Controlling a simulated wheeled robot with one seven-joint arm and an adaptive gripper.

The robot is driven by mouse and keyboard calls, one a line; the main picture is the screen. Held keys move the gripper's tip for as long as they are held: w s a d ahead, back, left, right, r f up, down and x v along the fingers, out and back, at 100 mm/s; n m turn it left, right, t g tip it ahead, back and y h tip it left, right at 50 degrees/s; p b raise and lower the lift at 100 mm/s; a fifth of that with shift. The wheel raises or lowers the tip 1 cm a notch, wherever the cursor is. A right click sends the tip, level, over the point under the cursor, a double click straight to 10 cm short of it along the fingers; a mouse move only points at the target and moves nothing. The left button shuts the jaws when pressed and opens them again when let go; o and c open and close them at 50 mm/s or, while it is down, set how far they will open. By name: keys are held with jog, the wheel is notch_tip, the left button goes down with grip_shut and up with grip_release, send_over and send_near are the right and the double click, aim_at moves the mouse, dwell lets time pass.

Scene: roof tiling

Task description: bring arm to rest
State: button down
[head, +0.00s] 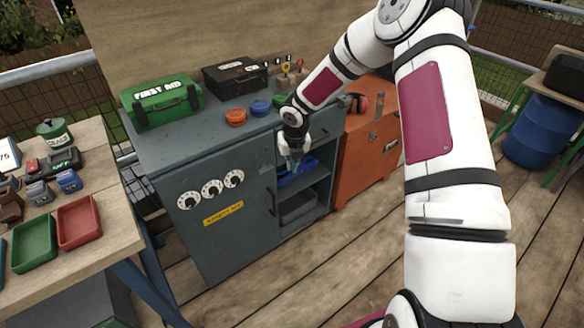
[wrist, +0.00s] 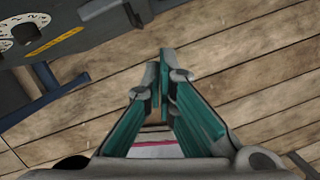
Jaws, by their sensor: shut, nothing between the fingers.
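My arm reaches from the right side of the head view toward the front of a grey cabinet (head: 245,238). My gripper (head: 294,163) hangs pointing down in front of the cabinet's open right bay. In the wrist view my gripper (wrist: 164,58) shows its two teal fingers meeting at the tips, with nothing between them. Below the tips there is wooden deck floor. A blue object (head: 298,176) lies on the shelf behind my gripper and is partly hidden by it. The cabinet's corner also shows at the top left of the wrist view (wrist: 85,35).
A green first aid box (head: 160,103), a black case (head: 235,75) and orange and blue round items stand on the cabinet top. An orange cabinet (head: 365,150) adjoins on the right. A wooden table (head: 110,215) with trays stands left. The deck (head: 330,265) in front is clear.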

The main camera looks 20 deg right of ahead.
jog(key=s+r+m+h+p, duration=0.2)
jog(key=s+r+m, duration=0.8)
jog(key=r, duration=0.6)
jog(key=s+r+m+h+p, duration=0.1)
jog(key=s+r+m+p, duration=0.1)
jog(key=s+r+m, duration=0.9)
jog(key=s+a+r+m+y, duration=0.1)
jog(key=s+r+m, duration=0.2)
jog(key=s, duration=0.4)
jog(key=s+a+r+m+t+y+p, duration=0.1)
jog(key=s+a+r+m, duration=0.1)
jog(key=s+r+m, duration=0.2)
jog(key=s+a+r+m+y, duration=0.1)
jog(key=s+r+m, duration=0.3)
jog(key=s, duration=0.6)
jog(key=m, duration=0.2)
jog(key=shift+s+a+r+m+p, duration=0.15)
jog(key=shift+s+a+m+p, duration=0.15)
jog(key=shift+a+m, duration=0.1)
